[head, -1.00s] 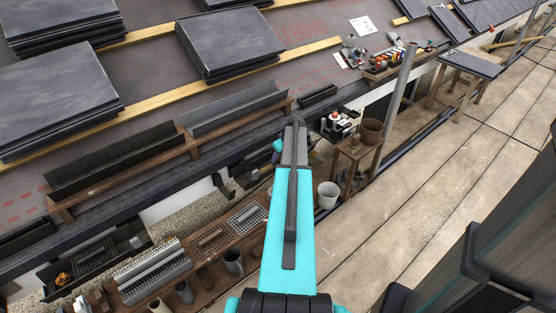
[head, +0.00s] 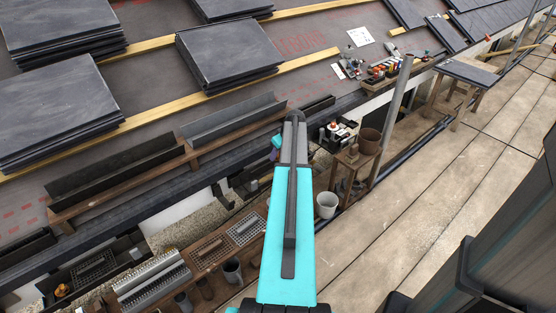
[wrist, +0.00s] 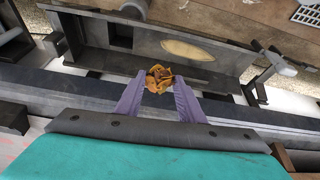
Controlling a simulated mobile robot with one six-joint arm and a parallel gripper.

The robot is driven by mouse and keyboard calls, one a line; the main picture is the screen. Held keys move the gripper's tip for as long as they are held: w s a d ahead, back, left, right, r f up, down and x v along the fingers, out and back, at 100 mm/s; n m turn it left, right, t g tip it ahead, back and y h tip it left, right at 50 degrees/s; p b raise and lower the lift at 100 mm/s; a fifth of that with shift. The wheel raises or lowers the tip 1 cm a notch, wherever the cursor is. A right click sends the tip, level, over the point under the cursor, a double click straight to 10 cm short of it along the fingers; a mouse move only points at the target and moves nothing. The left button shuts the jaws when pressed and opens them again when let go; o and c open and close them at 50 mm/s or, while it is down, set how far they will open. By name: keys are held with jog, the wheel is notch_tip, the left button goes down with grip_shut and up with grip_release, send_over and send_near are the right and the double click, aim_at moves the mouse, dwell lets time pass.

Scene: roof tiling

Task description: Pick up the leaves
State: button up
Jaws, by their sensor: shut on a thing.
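In the wrist view a clump of orange-brown leaves (wrist: 158,79) sits between the tips of my gripper (wrist: 157,88). The two purple fingers are shut on it. The clump is held over a dark gutter-like channel (wrist: 100,41). A pale tan, leaf-shaped thing (wrist: 187,50) lies in that channel, beyond the clump.
Stacks of slate tiles (head: 228,52) lie on the roof by wooden battens (head: 310,62). Gutter pieces (head: 232,118) rest on a wooden rack. A white bucket (head: 327,205) and a brown pot (head: 369,141) stand right of my arm. The paved walkway (head: 450,190) is largely clear.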

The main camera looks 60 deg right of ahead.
jog(key=shift+r, duration=0.95)
jog(key=shift+w+a, duration=0.1)
